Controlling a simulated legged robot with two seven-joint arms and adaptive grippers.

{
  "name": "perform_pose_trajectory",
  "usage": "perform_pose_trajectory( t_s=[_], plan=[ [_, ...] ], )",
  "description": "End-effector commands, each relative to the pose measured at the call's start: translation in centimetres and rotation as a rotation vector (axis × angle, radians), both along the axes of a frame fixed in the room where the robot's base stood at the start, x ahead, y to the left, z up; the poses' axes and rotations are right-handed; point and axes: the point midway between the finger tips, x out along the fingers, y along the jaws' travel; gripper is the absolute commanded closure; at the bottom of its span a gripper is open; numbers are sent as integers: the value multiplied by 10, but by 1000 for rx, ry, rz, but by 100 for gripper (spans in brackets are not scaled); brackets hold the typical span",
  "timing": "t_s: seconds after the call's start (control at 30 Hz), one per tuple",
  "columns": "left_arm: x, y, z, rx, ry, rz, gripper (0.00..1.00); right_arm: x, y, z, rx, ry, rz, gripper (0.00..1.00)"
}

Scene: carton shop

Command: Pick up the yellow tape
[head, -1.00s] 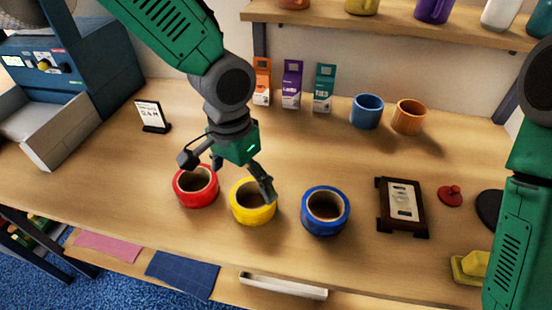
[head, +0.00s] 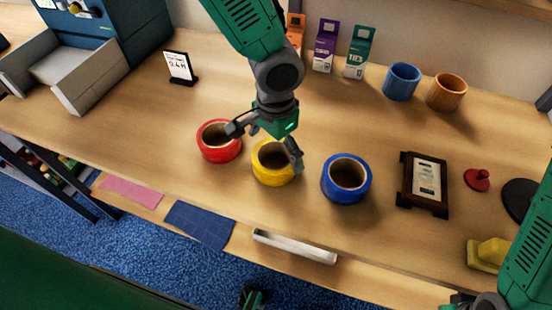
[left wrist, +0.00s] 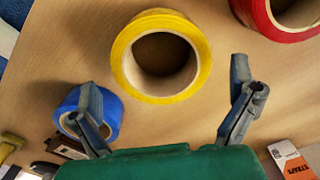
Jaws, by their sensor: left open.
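The yellow tape (head: 273,176) is a roll lying flat near the table's front edge, between the red tape (head: 220,155) and the blue tape (head: 346,189). My left gripper (head: 265,147) is open and empty over the yellow tape's back side, partly hiding it. In the left wrist view the yellow tape (left wrist: 198,78) lies ahead of and between the spread fingers of my left gripper (left wrist: 165,80); contact cannot be told. One finger overlaps the blue tape (left wrist: 108,112) in that view. My right gripper (head: 254,298) seems to show only in part at the bottom edge.
A framed plaque (head: 426,182), a red knob-like piece (head: 477,180) and a yellow block (head: 488,254) lie to the right. Cups (head: 402,82) and small cartons (head: 359,52) stand behind. A white handle-like bar (head: 294,246) runs along the front edge. Bare table lies behind the tapes.

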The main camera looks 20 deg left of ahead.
Motion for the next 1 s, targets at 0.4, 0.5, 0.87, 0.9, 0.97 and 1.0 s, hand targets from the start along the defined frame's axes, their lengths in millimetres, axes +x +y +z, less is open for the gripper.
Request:
perform_pose_trajectory(
  t_s=[0.4,0.5,0.87,0.9,0.97,1.0],
  plan=[
    [0,0,-30,-1,-2,0,0,0,0,0,0,0,0,60],
    [0,0,-30,-1,0,0,14,0,0,0,0,0,0,60],
    [1,-1,-30,-1,0,0,45,0,0,0,0,0,0,60],
    [1,0,-28,-2,-1,0,45,0,0,0,0,0,0,60],
    [1,0,-24,-2,-2,0,45,0,0,0,0,0,0,60],
    [2,-1,-19,-2,-3,1,45,0,0,0,0,0,0,60]
  ],
)
